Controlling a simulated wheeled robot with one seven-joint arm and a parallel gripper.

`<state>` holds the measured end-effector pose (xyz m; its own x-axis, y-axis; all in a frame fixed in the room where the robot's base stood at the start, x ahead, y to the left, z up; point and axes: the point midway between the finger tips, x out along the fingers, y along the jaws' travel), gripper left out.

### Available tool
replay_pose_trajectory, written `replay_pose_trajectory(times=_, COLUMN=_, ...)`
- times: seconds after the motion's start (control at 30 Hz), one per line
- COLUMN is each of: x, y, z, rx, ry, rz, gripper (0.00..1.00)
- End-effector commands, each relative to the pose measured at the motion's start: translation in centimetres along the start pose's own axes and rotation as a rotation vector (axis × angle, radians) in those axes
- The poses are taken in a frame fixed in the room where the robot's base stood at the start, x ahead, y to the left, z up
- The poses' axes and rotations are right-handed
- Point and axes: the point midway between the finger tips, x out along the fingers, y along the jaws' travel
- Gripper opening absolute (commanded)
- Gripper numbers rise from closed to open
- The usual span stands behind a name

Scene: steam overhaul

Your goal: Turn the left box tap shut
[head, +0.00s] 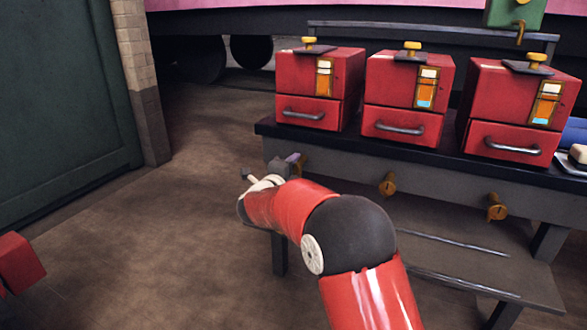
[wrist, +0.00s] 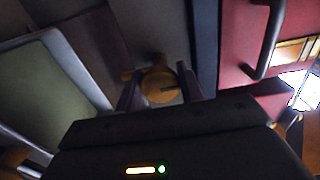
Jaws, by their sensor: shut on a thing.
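The left box tap (head: 304,163) is a brass tap on the front of the bench, below the left red box (head: 300,88). It is mostly hidden behind my gripper (head: 288,163) in the head view. In the wrist view the round brass tap (wrist: 158,88) sits between the two dark fingers of my gripper (wrist: 160,84). The fingers are shut on it, one on each side. A dark slot or mark shows on the tap's face. How far the tap is turned cannot be told.
Two more brass taps, the middle one (head: 388,184) and the right one (head: 496,207), stick out from the bench front. The middle red box (head: 405,95) and right red box (head: 520,108) stand above. A lower shelf (head: 470,262) lies beneath. Open floor (head: 150,245) is at left.

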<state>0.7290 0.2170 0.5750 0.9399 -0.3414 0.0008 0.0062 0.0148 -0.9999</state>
Motion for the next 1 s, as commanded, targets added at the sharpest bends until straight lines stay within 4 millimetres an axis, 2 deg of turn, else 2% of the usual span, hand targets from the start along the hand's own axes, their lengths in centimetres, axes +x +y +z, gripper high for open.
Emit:
replay_pose_trajectory(times=0.2, x=-0.1, y=0.2, z=0.0, rx=0.000, ry=0.000, rz=0.004, gripper=0.15)
replay_pose_trajectory(times=0.23, x=-0.1, y=0.2, z=0.0, rx=0.000, ry=0.000, rz=0.004, gripper=0.41)
replay_pose_trajectory(times=0.37, x=-0.1, y=0.2, z=0.0, rx=-0.001, ry=0.000, rz=0.003, gripper=0.57)
replay_pose_trajectory(times=0.67, x=-0.3, y=0.1, z=0.0, rx=-0.001, ry=-0.001, rz=0.002, gripper=0.57)
replay_pose_trajectory(times=0.77, x=-1.3, y=0.1, z=0.1, rx=-0.002, ry=-0.003, rz=0.003, gripper=0.57)
replay_pose_trajectory(times=1.0, x=-5.4, y=0.0, z=0.1, rx=-0.002, ry=-0.004, rz=0.002, gripper=0.57)
